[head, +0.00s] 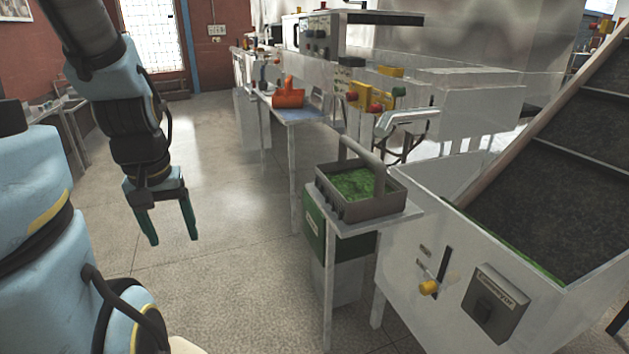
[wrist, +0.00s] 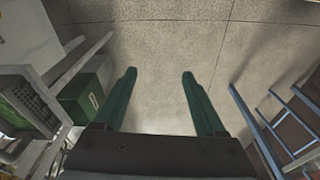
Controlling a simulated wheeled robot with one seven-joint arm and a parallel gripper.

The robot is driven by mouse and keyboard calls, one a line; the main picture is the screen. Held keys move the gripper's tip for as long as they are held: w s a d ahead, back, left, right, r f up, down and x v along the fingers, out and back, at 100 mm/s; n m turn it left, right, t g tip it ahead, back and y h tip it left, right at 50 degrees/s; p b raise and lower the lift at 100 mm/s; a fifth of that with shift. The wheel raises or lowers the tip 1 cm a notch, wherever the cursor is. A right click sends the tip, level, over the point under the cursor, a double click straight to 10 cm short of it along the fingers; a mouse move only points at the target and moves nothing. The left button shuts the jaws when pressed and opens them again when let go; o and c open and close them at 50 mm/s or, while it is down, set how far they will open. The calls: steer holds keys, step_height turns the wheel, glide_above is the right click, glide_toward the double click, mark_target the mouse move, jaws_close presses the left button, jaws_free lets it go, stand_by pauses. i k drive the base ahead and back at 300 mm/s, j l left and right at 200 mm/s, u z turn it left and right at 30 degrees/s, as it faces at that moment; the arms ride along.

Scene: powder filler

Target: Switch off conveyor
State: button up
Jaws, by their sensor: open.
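The conveyor (head: 401,283) is a white-sided machine with a dark inclined belt (head: 560,190) at the right of the head view. A yellow knob on a slotted lever (head: 429,287) is to the left of that box. My gripper (head: 168,225) hangs at the left of the head view, pointing down over bare floor, well apart from the conveyor. Its green fingers are open and empty, as the wrist view (wrist: 160,95) also shows.
A grey tray with a handle and green contents (head: 361,208) stands on a small white table (head: 345,226) left of the conveyor. A green bin (head: 314,226) is beneath. An orange object (head: 289,97) lies on a farther table. The floor (head: 215,270) under my gripper is clear.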

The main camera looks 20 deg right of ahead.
mark_target(482, 312)
steer(key=z, duration=2.25)
steer(key=l+u, duration=0.25)
steer(key=l, duration=0.45)
